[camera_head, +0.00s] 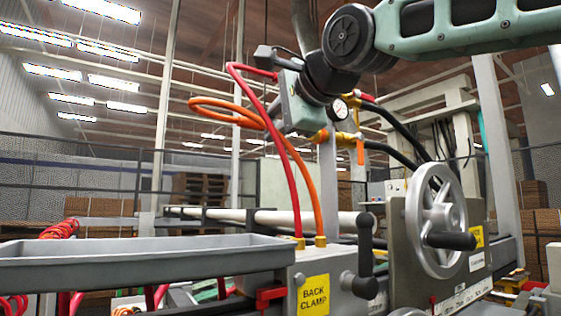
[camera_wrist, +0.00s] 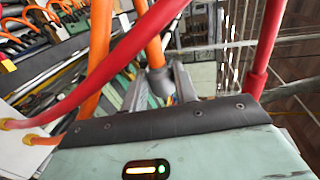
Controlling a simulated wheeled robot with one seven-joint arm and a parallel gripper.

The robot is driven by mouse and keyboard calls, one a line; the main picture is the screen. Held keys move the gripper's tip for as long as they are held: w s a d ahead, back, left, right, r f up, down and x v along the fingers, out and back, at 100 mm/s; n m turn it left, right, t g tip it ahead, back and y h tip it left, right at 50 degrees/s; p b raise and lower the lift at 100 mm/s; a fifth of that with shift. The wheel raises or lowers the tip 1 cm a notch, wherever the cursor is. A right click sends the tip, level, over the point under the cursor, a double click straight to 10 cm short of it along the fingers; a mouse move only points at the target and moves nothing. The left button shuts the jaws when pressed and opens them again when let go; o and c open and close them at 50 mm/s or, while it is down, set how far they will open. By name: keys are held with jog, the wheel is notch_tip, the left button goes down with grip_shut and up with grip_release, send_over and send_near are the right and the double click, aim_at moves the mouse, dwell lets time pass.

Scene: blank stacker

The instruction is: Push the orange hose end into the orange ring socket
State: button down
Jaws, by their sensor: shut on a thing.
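My gripper (camera_head: 298,108) is in the upper middle of the head view, just left of a brass manifold with a gauge. In the wrist view its grey fingers (camera_wrist: 160,88) are shut on the grey collar of the orange hose end (camera_wrist: 158,78). The orange hose (camera_head: 232,106) loops left of my gripper and comes down to a grey box; the held end is hidden there. What looks like the orange ring socket (camera_head: 319,136) is on the manifold, close to the right of my gripper. I cannot tell whether hose end and socket touch.
A red hose (camera_head: 287,165) runs close beside the gripper and crosses the wrist view (camera_wrist: 110,70). A gauge (camera_head: 340,109), an orange lever (camera_head: 360,152) and black hoses lie to the right. A handwheel (camera_head: 435,220) and a grey tray (camera_head: 150,262) stand lower down.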

jog(key=shift+w+d+r+p, duration=0.1)
jog(key=shift+w+d+p, duration=0.25)
jog(key=shift+w+d, duration=0.4)
jog(key=shift+w+d+p, duration=0.3)
jog(key=shift+w+d, duration=0.15)
jog(key=shift+d, duration=0.55)
jog(key=shift+w+d, duration=0.3)
jog(key=shift+d, duration=0.25)
dwell(1.0)
jog(key=c, duration=1.9)
grip_release()
jog(key=shift+c, duration=0.2)
jog(key=shift+w+d, duration=0.5)
jog(key=shift+d, duration=0.15)
jog(key=o, duration=0.9)
jog(key=shift+d, duration=0.1)
jog(key=shift+c, duration=0.8)
